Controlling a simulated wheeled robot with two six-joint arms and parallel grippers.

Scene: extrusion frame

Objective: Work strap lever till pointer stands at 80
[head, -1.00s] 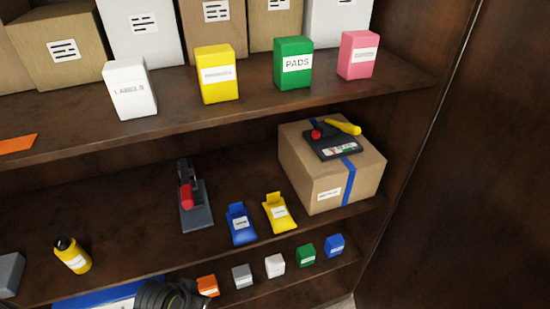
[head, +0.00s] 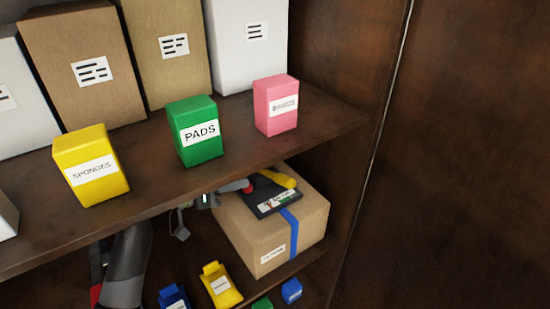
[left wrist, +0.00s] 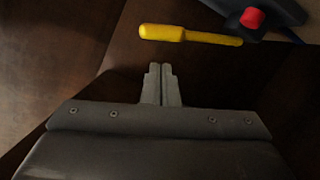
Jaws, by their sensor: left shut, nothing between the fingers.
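The strap tensioner (head: 268,197) is a flat black device on top of a cardboard box (head: 250,240). Its yellow lever (head: 279,178) lies low along its back; a red knob (head: 249,187) sits at its left end. The small dial is too small to read, and its pointer cannot be made out. My left gripper (head: 234,187) is at the device's left end, partly hidden under the upper shelf. In the left wrist view, its fingers (left wrist: 161,68) are shut and empty, pointing towards the yellow lever (left wrist: 185,34), with a visible gap. The red knob (left wrist: 251,19) is to the right.
The upper shelf (head: 225,145) overhangs the box and bears yellow, green and pink cartons. A blue strap (head: 291,222) runs around the box. Blue and yellow pouches (head: 220,284) lie in front. The cabinet's side wall (head: 440,200) closes off the right.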

